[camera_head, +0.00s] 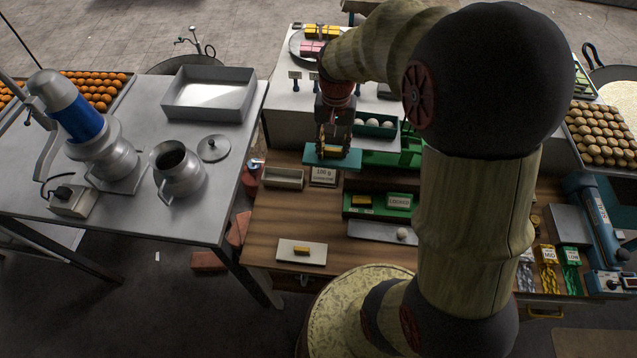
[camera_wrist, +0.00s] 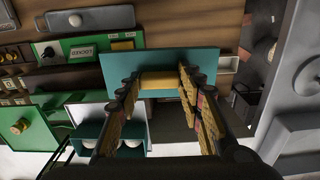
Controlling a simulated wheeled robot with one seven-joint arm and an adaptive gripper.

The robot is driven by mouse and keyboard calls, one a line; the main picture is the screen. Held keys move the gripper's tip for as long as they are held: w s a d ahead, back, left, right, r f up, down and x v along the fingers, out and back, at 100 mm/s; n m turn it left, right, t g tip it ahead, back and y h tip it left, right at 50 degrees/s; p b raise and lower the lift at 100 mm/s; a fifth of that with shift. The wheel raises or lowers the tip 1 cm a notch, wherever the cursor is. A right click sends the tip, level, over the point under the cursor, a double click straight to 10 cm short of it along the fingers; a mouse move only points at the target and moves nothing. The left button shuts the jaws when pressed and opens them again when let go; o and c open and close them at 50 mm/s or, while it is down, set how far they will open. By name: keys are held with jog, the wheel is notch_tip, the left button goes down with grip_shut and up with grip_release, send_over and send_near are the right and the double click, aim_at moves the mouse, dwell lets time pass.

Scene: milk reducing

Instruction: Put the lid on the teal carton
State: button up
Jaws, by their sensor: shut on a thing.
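My gripper (camera_head: 334,138) is shut on the yellow handle block (camera_wrist: 161,80) of a flat teal lid (camera_head: 322,160). The lid spreads out beyond my fingertips in the wrist view (camera_wrist: 118,70). It appears held above the wooden bench, behind the small "100 g" sign. The teal carton (camera_head: 395,132) is open, with white eggs in it, just right of my gripper in the head view. In the wrist view the carton (camera_wrist: 112,146) is at the lower left, partly hidden by my finger. The lid is apart from the carton.
A small empty box (camera_head: 283,178) is left of the lid. A metal-topped table (camera_head: 229,165) with machine, jug and tray stands at left.

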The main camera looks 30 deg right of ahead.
jog(key=w+d+r+p, duration=0.1)
jog(key=d, duration=0.4)
jog(key=w+d+r+p, duration=0.1)
jog(key=w+d+r, duration=0.1)
jog(key=d, duration=0.4)
jog(key=w+d+r+p, duration=0.1)
jog(key=w+d+r, duration=0.1)
jog(key=d, duration=0.4)
jog(key=shift+w+d+p, duration=0.1)
jog(key=shift+d+p, duration=0.1)
jog(key=shift+p, duration=0.1)
jog(key=shift+f+b, duration=0.6)
jog(key=shift+f, duration=0.55)
jog(key=shift+f+b, duration=0.35)
jog(key=shift+f, duration=0.45)
dwell(0.9)
dwell(0.3)
jog(key=o, duration=0.8)
jog(key=shift+o, duration=1.1)
jog(key=o, duration=0.3)
